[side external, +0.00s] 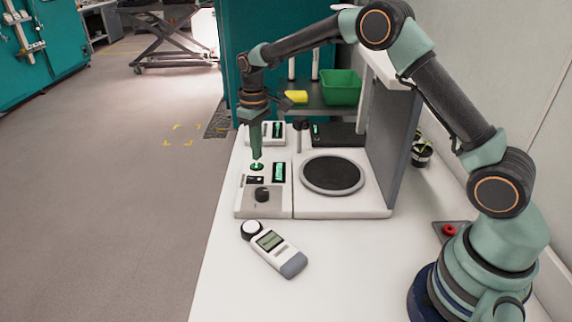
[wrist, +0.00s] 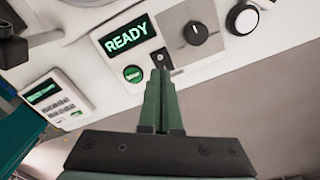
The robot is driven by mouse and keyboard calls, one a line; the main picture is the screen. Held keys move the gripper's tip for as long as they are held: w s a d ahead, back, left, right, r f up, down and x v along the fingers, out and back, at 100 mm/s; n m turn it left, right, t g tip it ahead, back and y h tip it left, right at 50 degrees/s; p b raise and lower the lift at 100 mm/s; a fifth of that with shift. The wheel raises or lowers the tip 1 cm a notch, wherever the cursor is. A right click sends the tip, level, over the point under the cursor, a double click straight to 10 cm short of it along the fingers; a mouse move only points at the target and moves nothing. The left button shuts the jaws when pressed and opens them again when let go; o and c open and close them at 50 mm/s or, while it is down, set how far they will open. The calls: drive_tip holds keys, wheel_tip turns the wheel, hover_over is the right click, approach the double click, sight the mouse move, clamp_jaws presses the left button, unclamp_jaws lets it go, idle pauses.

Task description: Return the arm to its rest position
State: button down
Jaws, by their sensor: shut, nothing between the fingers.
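My arm reaches from its base at the lower right over the bench. My gripper (side external: 256,158) points down at the control panel of a white instrument (side external: 313,210), and its fingers are together with nothing between them. In the wrist view the closed fingertips (wrist: 160,74) appear beside a lit green button (wrist: 133,73) and in front of a small black switch (wrist: 159,58). I cannot tell whether they touch the panel. The panel's display (wrist: 126,36) reads READY, and a dark knob (wrist: 195,33) is to its right.
A light meter (side external: 275,248) lies in front of the instrument. A keypad device (wrist: 55,103) stands beside it. A green bin (side external: 341,87) and yellow object (side external: 296,97) are behind. A potted plant (side external: 421,153) and red button (side external: 449,230) are on the right. The front bench is mostly clear.

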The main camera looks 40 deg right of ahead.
drive_tip(key=shift+r, duration=0.3)
drive_tip(key=s+d+r+m+t, duration=0.1)
drive_tip(key=s+r+t, duration=0.2)
drive_tip(key=s+r, duration=0.85)
drive_tip(key=s+d+r+m+t, duration=0.1)
drive_tip(key=s+r+m+t, duration=0.1)
drive_tip(key=s, duration=1)
drive_tip(key=shift+s+r+t, duration=0.3)
drive_tip(key=shift+r, duration=0.1)
